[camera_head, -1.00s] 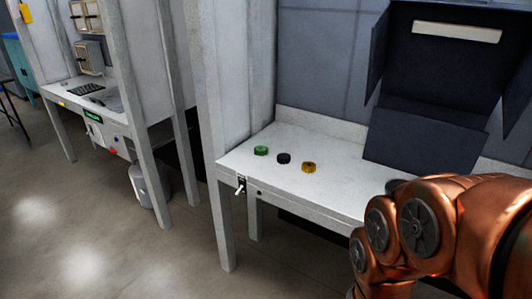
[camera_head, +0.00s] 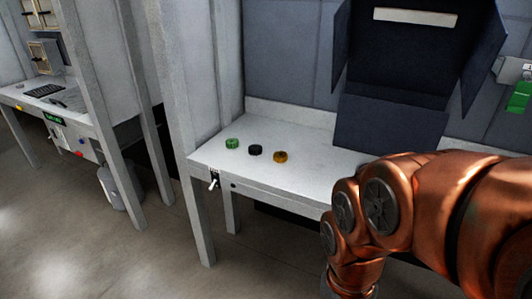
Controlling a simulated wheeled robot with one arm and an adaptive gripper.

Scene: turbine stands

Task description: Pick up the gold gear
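The gold gear (camera_head: 281,156) lies flat on the white workbench (camera_head: 310,176), the rightmost of three small gears in a row. A black gear (camera_head: 255,151) lies just to its left, and a green gear (camera_head: 232,143) lies at the left end of the row. The gears are apart from each other. My copper-coloured arm fills the lower right, in front of the bench and to the right of the gold gear. My gripper is not visible in this view.
A dark open box-like hood (camera_head: 390,123) stands on the bench to the right of the gears. A bench post (camera_head: 180,80) rises at the left, with a small switch (camera_head: 213,181) on the front edge. A second workstation (camera_head: 50,107) and a bin (camera_head: 118,187) are further left. Open floor lies at lower left.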

